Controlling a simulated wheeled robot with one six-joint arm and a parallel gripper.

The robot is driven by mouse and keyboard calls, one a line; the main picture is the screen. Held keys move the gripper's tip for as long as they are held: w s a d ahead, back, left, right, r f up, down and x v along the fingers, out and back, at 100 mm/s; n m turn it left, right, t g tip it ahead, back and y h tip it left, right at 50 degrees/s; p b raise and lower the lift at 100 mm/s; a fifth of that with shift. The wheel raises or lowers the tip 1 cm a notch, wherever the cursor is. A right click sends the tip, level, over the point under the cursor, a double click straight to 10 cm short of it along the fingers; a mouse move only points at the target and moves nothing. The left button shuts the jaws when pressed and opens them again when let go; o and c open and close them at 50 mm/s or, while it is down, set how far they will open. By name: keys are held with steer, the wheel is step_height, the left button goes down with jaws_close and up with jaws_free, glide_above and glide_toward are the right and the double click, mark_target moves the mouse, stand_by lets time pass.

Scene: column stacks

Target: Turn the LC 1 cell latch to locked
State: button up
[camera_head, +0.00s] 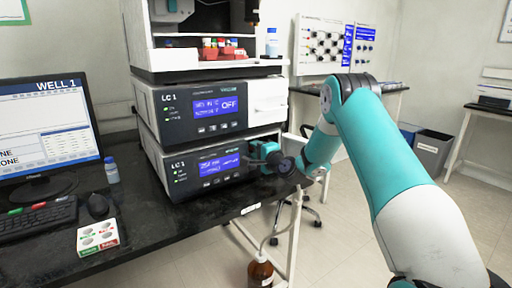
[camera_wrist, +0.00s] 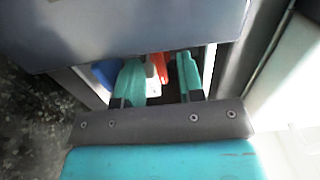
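The lower LC 1 unit (camera_head: 205,168) has a blue display and stands on the black bench, under another unit also marked LC 1 (camera_head: 196,107). My gripper (camera_head: 262,150) is at the right end of the lower unit's front. In the wrist view, my gripper's two teal fingers (camera_wrist: 160,72) are apart and reach into a recess under a dark panel. A red-orange piece (camera_wrist: 159,66) shows between the fingers, and a blue piece (camera_wrist: 105,72) beside the left finger. Either may belong to the cell latch; I cannot tell which, nor its position, nor whether a finger touches it.
A small bottle (camera_head: 111,170) stands by the monitor. A brown bottle (camera_head: 260,273) is below the bench edge. Open floor lies to the right.

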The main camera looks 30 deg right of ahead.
steer(key=shift+w, duration=0.25)
jaws_close()
